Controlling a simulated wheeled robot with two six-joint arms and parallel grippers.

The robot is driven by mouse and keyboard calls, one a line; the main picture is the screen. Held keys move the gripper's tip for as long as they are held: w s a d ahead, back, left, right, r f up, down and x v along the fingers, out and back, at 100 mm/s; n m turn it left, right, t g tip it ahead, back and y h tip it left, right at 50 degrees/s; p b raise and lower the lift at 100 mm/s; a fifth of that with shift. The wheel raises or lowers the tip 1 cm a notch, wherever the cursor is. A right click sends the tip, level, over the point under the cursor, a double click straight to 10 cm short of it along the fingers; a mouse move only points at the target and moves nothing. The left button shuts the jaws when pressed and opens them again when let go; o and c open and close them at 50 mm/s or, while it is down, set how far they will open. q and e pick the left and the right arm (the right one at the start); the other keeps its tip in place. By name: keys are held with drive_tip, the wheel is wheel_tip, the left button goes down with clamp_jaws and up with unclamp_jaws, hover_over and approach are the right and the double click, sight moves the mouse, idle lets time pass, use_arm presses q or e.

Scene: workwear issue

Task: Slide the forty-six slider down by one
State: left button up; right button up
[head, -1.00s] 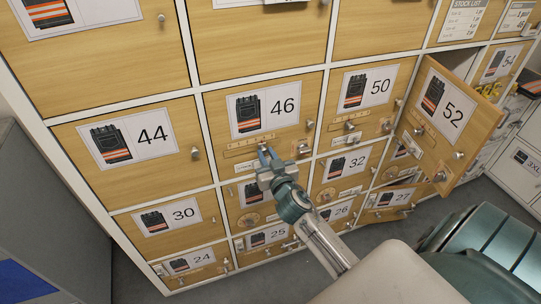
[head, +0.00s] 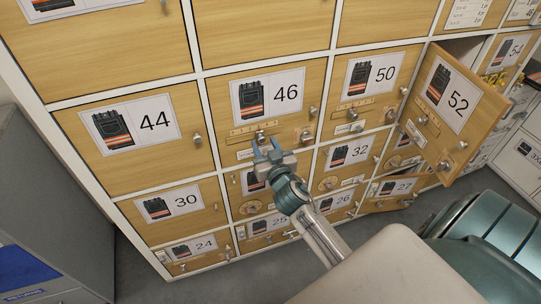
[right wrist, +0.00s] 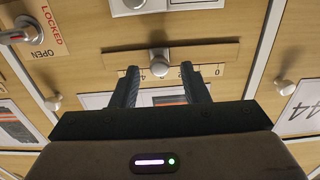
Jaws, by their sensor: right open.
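The door marked 46 (head: 308,82) is a shut wooden door with a slider below its label. The slider is a small silver knob (head: 260,137) on a wooden strip with a printed number scale. In the right wrist view the knob (right wrist: 159,66) shows upside down, with the scale (right wrist: 207,72) partly hidden by the fingers. My right gripper (head: 265,149) is open at the slider. In the wrist view its fingertips (right wrist: 158,72) stand either side of the knob, with gaps on both sides. I cannot tell how deep the knob sits between them. My left gripper is not in view.
A latch knob marked LOCKED and OPEN (right wrist: 26,31) is beside the slider. Door 52 (head: 478,96) stands ajar at the right, and door 27 (head: 376,206) below it also sticks out. Doors 44 (head: 115,160) and 50 (head: 398,58) flank door 46. A grey cabinet (head: 45,215) stands at left.

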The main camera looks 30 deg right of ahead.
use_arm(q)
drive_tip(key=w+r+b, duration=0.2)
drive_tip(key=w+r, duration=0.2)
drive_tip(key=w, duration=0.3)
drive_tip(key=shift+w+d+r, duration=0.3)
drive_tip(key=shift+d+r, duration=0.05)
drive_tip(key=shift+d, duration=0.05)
use_arm(e)
drive_tip(key=v, duration=1)
drive_tip(key=s+d+f+n+g+y, duration=0.1)
drive_tip(key=s+f+g, duration=0.25)
drive_tip(key=f, duration=1.35)
drive_tip(key=s+f+n+g+y, duration=0.15)
drive_tip(key=f+g, duration=0.25)
drive_tip(key=f, duration=1.2)
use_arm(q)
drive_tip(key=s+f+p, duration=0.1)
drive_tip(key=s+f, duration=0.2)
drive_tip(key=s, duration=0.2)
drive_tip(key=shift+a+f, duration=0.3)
use_arm(e)
drive_tip(key=s+f+g, duration=0.4)
drive_tip(key=s+f, duration=0.7)
drive_tip(key=s, duration=0.3)
drive_tip(key=s+a+f+g+y, duration=0.1)
drive_tip(key=s+f+g, duration=0.3)
drive_tip(key=s+f, duration=0.8)
drive_tip(key=shift+s+a+f+n, duration=0.15)
drive_tip(key=shift+s+f+n, duration=0.15)
drive_tip(key=shift+s, duration=0.6)
